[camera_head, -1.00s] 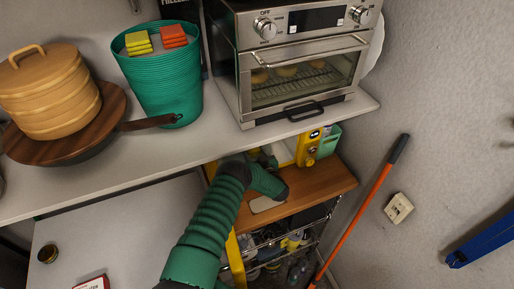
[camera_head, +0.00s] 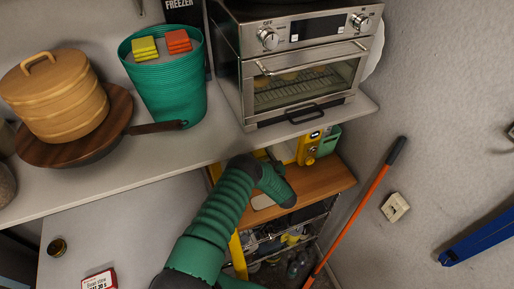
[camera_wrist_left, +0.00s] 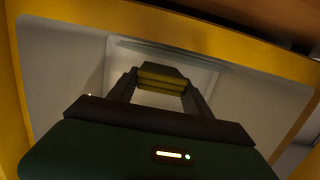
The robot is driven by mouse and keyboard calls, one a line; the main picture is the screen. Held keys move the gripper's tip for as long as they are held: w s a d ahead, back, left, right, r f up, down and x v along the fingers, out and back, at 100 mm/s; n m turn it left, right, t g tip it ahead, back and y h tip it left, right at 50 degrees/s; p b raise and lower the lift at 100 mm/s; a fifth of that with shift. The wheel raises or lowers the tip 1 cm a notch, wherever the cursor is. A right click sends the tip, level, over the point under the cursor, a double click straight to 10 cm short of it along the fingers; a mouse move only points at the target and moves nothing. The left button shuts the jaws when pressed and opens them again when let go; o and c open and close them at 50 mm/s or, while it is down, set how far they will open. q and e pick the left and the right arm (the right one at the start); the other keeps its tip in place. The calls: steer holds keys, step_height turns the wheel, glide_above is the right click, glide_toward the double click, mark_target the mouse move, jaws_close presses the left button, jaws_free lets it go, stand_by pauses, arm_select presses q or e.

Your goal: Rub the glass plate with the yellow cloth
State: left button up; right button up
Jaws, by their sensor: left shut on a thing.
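My left gripper (camera_wrist_left: 161,80) is shut on a folded yellow cloth (camera_wrist_left: 161,87) in the left wrist view. The cloth is in front of a pale, see-through square that looks like the glass plate (camera_wrist_left: 207,74), inside a yellow-framed recess. I cannot tell whether the cloth touches the plate. In the head view my left arm reaches under the upper shelf, and its gripper is hidden there. My right gripper is not in view.
A green bin (camera_head: 166,92) with a yellow sponge (camera_head: 144,48) and an orange sponge (camera_head: 179,41) on it stands on the white shelf (camera_head: 225,150), beside the toaster oven (camera_head: 305,85). A wooden lower shelf (camera_head: 322,181) and an orange pole (camera_head: 362,205) are right of my arm.

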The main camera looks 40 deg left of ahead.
arm_select(q)
steer(key=p+v, duration=0.1)
steer(key=v, duration=0.4)
steer(key=f+p+v, duration=0.1)
steer(key=v, duration=0.4)
steer(key=f+p+v, duration=0.1)
steer(key=v, duration=0.4)
steer(key=shift+s+d+f, duration=0.15)
steer(key=shift+s+d, duration=0.05)
steer(key=shift+d, duration=0.25)
steer(key=shift+s+d, duration=0.25)
steer(key=shift+d, duration=0.15)
